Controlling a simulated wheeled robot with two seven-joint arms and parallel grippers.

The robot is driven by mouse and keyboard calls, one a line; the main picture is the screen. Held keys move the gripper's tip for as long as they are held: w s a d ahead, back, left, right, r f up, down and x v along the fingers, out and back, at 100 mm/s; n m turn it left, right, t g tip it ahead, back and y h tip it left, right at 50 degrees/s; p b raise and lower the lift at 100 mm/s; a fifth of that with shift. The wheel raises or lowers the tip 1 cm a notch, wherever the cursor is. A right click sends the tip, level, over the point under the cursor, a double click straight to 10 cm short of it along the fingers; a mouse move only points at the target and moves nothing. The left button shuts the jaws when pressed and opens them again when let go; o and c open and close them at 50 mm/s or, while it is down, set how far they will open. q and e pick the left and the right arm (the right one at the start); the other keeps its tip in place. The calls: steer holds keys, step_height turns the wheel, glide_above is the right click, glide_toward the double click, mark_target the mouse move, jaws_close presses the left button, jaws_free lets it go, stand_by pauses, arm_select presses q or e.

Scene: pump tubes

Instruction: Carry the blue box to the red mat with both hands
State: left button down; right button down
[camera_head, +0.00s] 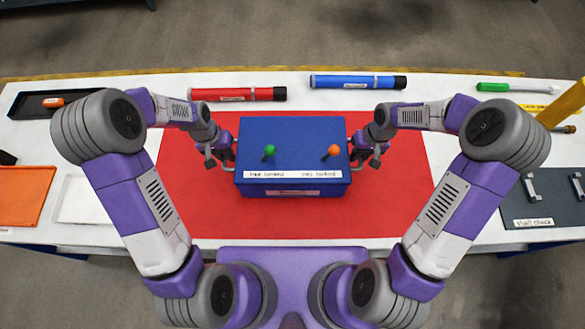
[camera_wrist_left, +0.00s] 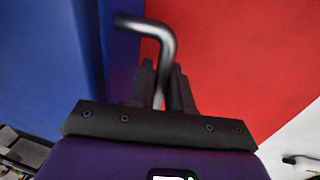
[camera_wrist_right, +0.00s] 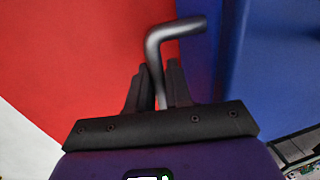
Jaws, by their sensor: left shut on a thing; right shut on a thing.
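The blue box (camera_head: 293,155) is over the middle of the red mat (camera_head: 385,210) in the head view. Whether it rests on the mat or hangs just above it, I cannot tell. My left gripper (camera_head: 222,160) is at the box's left side. In the left wrist view its fingers (camera_wrist_left: 163,85) are shut on a bent metal handle (camera_wrist_left: 150,27). My right gripper (camera_head: 364,160) is at the right side. In the right wrist view its fingers (camera_wrist_right: 158,85) are shut on the other handle (camera_wrist_right: 180,28).
A red tube (camera_head: 237,94) and a blue tube (camera_head: 357,82) lie behind the mat. A black tray (camera_head: 30,108) and an orange tray (camera_head: 22,210) are at the left. A grey board with brackets (camera_head: 540,204) and a green-handled tool (camera_head: 495,88) are at the right.

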arm_select(q)
steer(key=c, duration=1)
jaws_free()
steer(key=shift+f, duration=0.1)
steer(key=shift+c, duration=0.2)
arm_select(e)
steer(key=c, duration=1)
jaws_free()
steer(key=shift+c, duration=0.2)
steer(key=shift+d+r, duration=0.15)
steer(key=shift+r, duration=0.3)
arm_select(q)
step_height(320, 180, up, 12)
steer(key=a, duration=0.2)
arm_select(e)
step_height(320, 180, up, 11)
steer(key=d, duration=0.2)
arm_select(q)
steer(key=shift+a+f, duration=0.1)
arm_select(e)
steer(key=shift+f, duration=0.15)
